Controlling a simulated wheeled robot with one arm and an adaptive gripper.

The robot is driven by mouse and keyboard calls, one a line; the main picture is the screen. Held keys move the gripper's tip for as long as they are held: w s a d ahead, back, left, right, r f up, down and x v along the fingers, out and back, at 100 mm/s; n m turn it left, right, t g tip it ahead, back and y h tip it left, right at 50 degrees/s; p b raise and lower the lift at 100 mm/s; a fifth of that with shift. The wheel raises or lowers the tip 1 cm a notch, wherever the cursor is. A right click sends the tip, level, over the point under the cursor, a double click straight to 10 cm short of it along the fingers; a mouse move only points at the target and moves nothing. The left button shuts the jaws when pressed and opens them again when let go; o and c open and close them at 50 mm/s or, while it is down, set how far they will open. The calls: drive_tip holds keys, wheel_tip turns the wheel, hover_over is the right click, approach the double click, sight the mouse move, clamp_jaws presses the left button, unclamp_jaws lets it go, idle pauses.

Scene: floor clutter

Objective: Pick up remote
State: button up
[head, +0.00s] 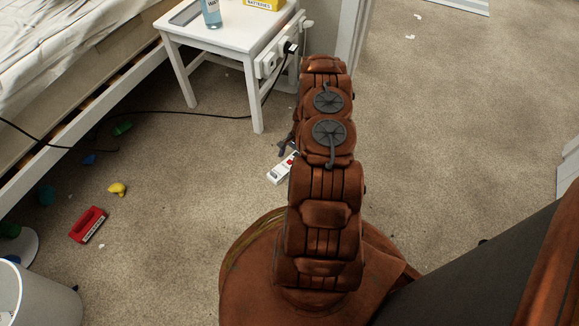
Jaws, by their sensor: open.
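A white remote (282,168) with a small red mark lies on the carpet, just left of my brown arm and in front of the white table. Its right end is close to or hidden by the arm. My gripper (286,146) shows only in part, as dark finger parts at the left edge of the arm, near the far end of the remote. It appears above or beside the remote; I cannot tell whether it touches it. The rest of the gripper is hidden behind the arm. The gripper is open.
A white side table (229,40) holds a blue bottle (212,14) and a yellow battery box (263,4). A black cable (190,114) crosses the carpet. A red box (88,225) and a yellow object (117,189) lie left, near a white bin (40,300). The right floor is mostly clear.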

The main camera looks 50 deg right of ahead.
drive_tip(key=shift+r, duration=0.1)
drive_tip(key=shift+c, duration=0.3)
drive_tip(key=c, duration=1.2)
drive_tip(key=shift+r, duration=0.1)
